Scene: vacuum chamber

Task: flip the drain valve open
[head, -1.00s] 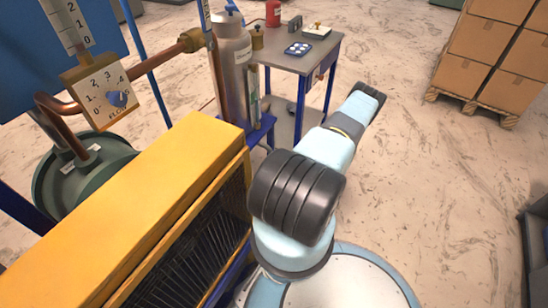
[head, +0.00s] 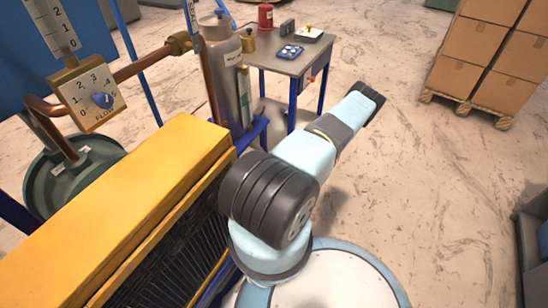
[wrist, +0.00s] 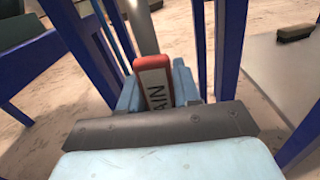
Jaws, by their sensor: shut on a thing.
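In the wrist view, the red drain valve handle (wrist: 151,82) has a pale label on which "AIN" can be read. It stands between the light blue fingers of my gripper (wrist: 157,90), which are shut on it. The valve body and pipe behind the handle are mostly hidden. In the head view my arm reaches away to the upper right, and neither the gripper nor the valve handle can be seen there.
Blue frame posts (wrist: 229,48) stand close on both sides of my gripper. A yellow-topped unit (head: 125,205) is left of my arm. A grey cylinder (head: 222,75) and a small table (head: 290,62) stand behind. Stacked boxes (head: 475,55) are at right, with open floor between.

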